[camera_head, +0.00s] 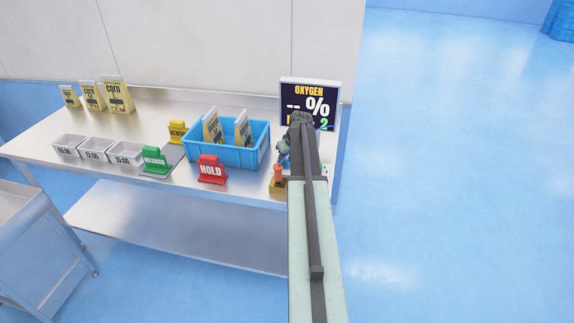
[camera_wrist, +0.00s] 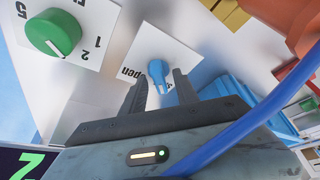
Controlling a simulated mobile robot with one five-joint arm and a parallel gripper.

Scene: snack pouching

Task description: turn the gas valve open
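The gas valve is a small blue knob (camera_wrist: 157,70) on a white plate (camera_wrist: 150,45), printed with a partly visible word ending in "pen". In the wrist view, my gripper (camera_wrist: 160,76) has its two dark fingers apart, one on each side of the knob. The fingers look clear of the knob, though contact on the far side cannot be told. In the head view, my arm covers the valve and most of the gripper. The oxygen display (camera_head: 309,100) stands behind the arm and reads "-- %".
A green numbered dial (camera_wrist: 53,32) sits beside the valve plate. An orange part (camera_head: 278,172) stands on the front right of the steel table (camera_head: 110,150). A blue crate (camera_head: 240,158) with pouches and a red HOLD sign (camera_head: 211,170) are left of my arm.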

